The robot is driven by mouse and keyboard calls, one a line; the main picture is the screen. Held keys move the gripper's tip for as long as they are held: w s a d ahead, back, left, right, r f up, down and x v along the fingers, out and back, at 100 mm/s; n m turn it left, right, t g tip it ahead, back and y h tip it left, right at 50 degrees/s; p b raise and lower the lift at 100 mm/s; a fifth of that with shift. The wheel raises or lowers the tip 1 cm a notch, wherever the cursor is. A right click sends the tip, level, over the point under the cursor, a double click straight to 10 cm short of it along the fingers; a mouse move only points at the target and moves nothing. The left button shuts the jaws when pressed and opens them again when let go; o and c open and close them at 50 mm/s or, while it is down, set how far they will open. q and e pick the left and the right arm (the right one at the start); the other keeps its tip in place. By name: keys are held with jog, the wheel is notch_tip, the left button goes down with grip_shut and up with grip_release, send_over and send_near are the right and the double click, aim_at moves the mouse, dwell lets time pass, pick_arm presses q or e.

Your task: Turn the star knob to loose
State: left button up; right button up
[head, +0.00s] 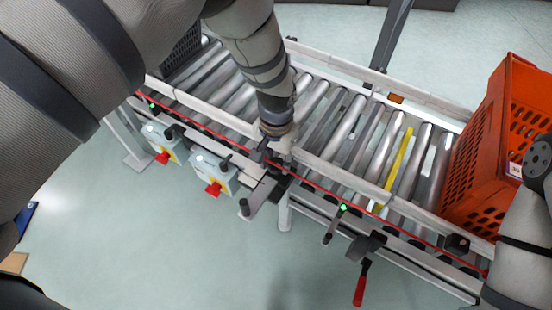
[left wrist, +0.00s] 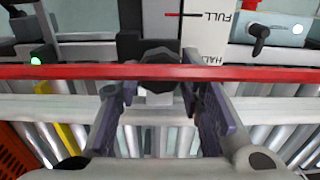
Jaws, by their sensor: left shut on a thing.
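The star knob (left wrist: 160,72) is dark and many-sided in the left wrist view, in front of a white plate marked FULL and HALF, upside down in this view. The red cord crosses over part of it. My left gripper (left wrist: 159,92) has one finger on each side of the knob and is shut on it. In the head view my left gripper (head: 272,158) is at the conveyor's front rail; the knob cannot be made out there. My right gripper is out of view; only part of the right arm shows at the lower right.
A red cord (head: 322,190) runs along the roller conveyor's front edge. An orange tote (head: 503,150) stands on the rollers at the right. A red-handled lever (head: 361,285) hangs below the rail. Boxes with red knobs (head: 213,188) sit left of the gripper.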

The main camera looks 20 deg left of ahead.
aim_at(276, 164)
pick_arm(q)
jog(key=shift+n, duration=0.7)
jog(key=o, duration=1.2)
jog(key=shift+c, duration=0.2)
notch_tip(276, 164, up, 12)
jog(key=shift+f, duration=0.1)
